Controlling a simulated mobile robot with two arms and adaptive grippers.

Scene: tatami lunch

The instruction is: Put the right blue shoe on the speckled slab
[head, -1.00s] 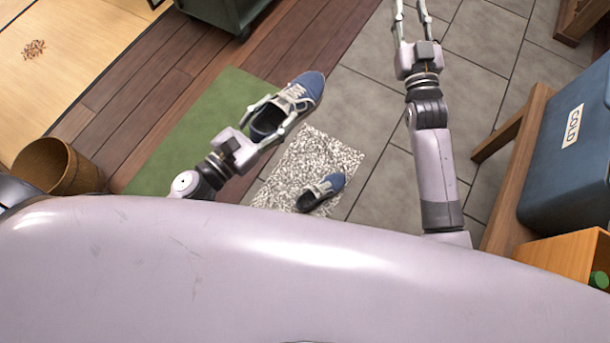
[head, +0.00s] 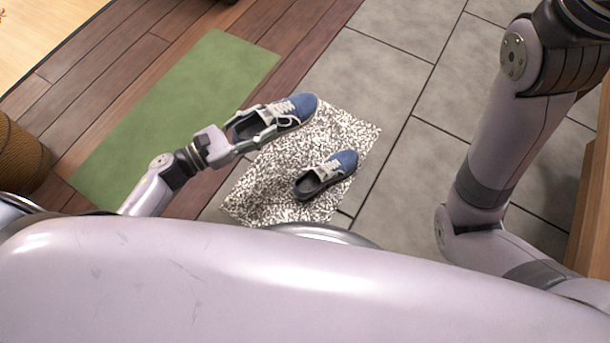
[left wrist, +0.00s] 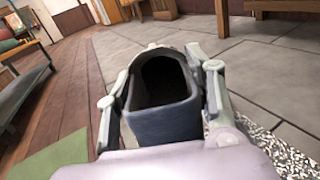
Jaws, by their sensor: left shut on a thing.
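One blue shoe (head: 323,174) with pale laces rests on the speckled slab (head: 262,180), its toe to the upper right. My left gripper (head: 258,122) is shut on another blue shoe (head: 300,106), with a finger on each side of its heel. In the head view this held shoe appears over the slab's upper left part, beside the other shoe; I cannot tell its exact height. In the left wrist view the held shoe's dark opening (left wrist: 163,85) lies between the fingers, and a corner of the slab shows at lower right. My right gripper is out of view; only its arm shows.
A green mat (head: 180,115) lies on the wood floor left of the slab. A woven basket (head: 20,155) stands at the far left. Grey tiles (head: 410,60) beyond the slab are clear. A wooden piece (head: 590,210) stands at the right edge.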

